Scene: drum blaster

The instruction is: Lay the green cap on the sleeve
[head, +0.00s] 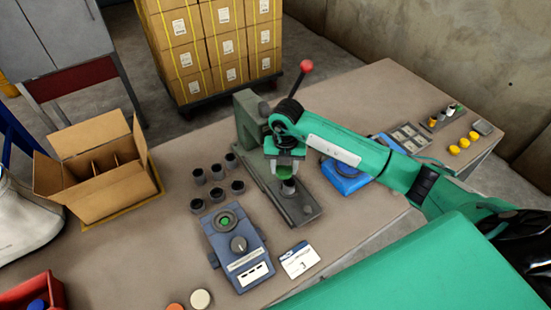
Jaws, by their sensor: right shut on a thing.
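My right gripper (286,165) reaches in from the right and points down in front of the grey lever press. It is shut on the green cap (287,173), which shows only in part between the fingers. A dark sleeve (288,187) stands upright on the press base, directly below the cap. I cannot tell whether the cap touches the sleeve's top or is just above it. My left gripper is not in view.
The press (252,128) has a red-knobbed lever. Several dark cylinders (217,171) stand to its left. A blue-grey control box (237,255) and a white card (299,260) lie in front.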

